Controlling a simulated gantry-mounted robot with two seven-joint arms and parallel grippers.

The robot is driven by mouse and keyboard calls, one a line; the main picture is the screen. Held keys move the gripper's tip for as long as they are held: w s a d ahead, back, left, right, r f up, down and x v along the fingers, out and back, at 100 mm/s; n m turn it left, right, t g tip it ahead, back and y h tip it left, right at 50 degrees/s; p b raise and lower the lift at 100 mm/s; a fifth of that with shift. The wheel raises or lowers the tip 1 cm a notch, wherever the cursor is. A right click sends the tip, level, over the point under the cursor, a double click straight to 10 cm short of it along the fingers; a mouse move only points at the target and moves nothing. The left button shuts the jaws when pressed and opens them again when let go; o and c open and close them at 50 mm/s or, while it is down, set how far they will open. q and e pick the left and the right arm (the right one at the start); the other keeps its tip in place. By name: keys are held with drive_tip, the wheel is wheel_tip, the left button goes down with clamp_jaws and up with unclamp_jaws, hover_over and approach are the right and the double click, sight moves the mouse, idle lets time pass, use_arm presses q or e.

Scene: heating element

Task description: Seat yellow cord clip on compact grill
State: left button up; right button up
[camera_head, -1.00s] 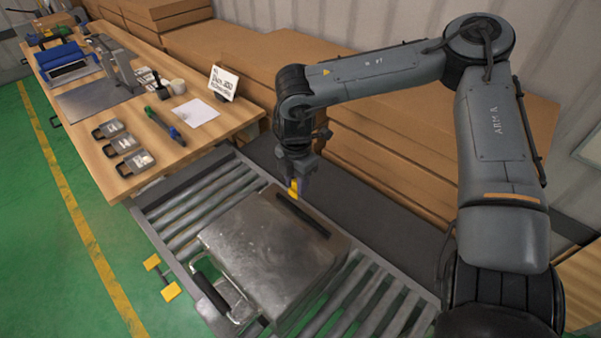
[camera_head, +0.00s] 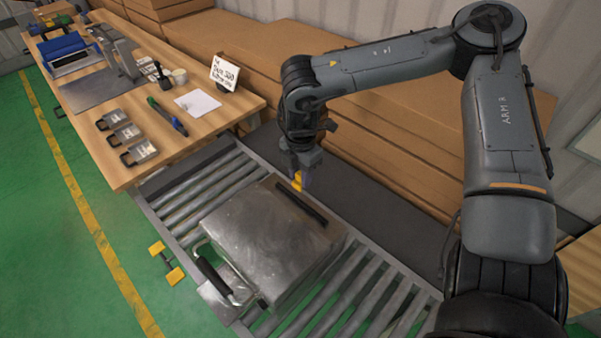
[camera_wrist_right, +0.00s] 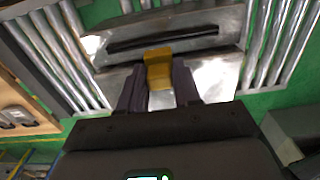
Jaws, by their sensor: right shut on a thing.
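The compact grill (camera_head: 265,243) is a worn silver metal box lying on the roller conveyor, with a dark slot or strip (camera_head: 301,204) along its back edge and a black handle at its front left. My right gripper (camera_head: 299,182) is shut on the yellow cord clip (camera_head: 297,180) and holds it by the grill's back edge. In the right wrist view the clip (camera_wrist_right: 158,68) sits between the two dark fingers (camera_wrist_right: 158,90), in front of the grill's dark strip (camera_wrist_right: 162,38). I cannot tell whether the clip touches the grill. My left gripper is not in view.
The roller conveyor (camera_head: 375,290) has bare rollers on both sides of the grill. A wooden workbench (camera_head: 160,165) with small metal plates, a marker-like tool and a sign (camera_head: 225,72) stands at the left. Stacked cardboard (camera_head: 400,140) lies behind the conveyor.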

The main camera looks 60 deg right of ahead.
sight(301, 201)
drive_tip(key=shift+f+b, duration=1.6)
drive_tip(key=shift+f, duration=0.4)
drive_tip(key=shift+f+b, duration=1.7)
drive_tip(key=shift+f, duration=0.4)
drive_tip(key=shift+f, duration=0.15)
drive_tip(key=o, duration=1.1)
wheel_tip(301, 201, up, 11)
drive_tip(key=shift+f+p, duration=0.1)
drive_tip(key=shift+p, duration=0.95)
